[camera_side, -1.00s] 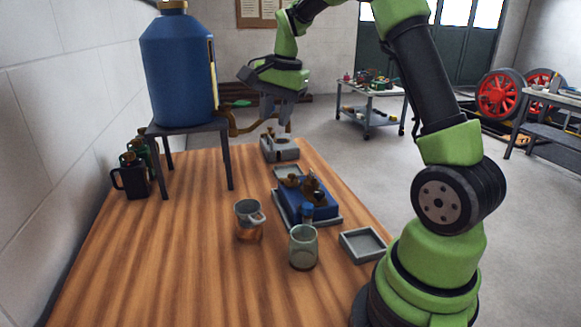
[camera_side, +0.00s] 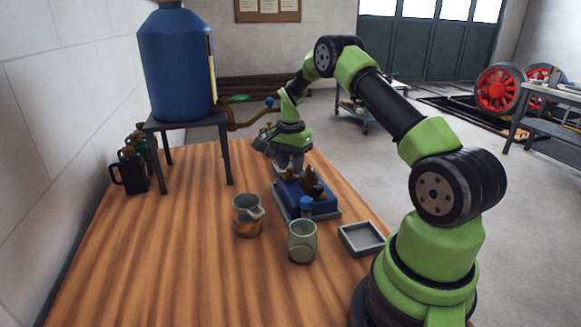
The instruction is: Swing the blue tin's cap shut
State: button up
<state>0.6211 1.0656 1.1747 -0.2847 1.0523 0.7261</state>
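The blue tin (camera_side: 325,208) is a low blue block in a grey tray (camera_side: 324,218) near the table's right edge. Dark brass fittings (camera_side: 313,186) stand on its top. I cannot tell which part is the cap or how far open it is. My gripper (camera_side: 289,172) points down over the far left end of the tin, close to the brass parts. Its fingers are small and partly merged with the tin, so their gap and any contact are unclear.
A glass jar (camera_side: 302,243) stands close in front of the tray, and a metal and copper jug (camera_side: 248,217) is to its left. A shallow grey tray (camera_side: 362,238) lies to the right. A blue tank (camera_side: 178,70) stands on a stand at the left. The front table is clear.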

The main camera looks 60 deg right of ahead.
jog(key=shift+f, duration=0.55)
jog(key=shift+c, duration=0.2)
grip_shut()
jog(key=n, duration=0.2)
jog(key=d+n, duration=0.1)
jog(key=n, duration=0.1)
jog(key=shift+w+d+n, duration=0.1)
jog(key=shift+w+n, duration=0.05)
jog(key=shift+n, duration=0.25)
jog(key=shift+w+d+n, duration=0.2)
jog(key=shift+d+n, duration=0.1)
jog(key=shift+n, duration=0.9)
jog(key=shift+w+d+n, duration=0.15)
jog(key=shift+d+n, duration=0.1)
jog(key=shift+n, duration=0.95)
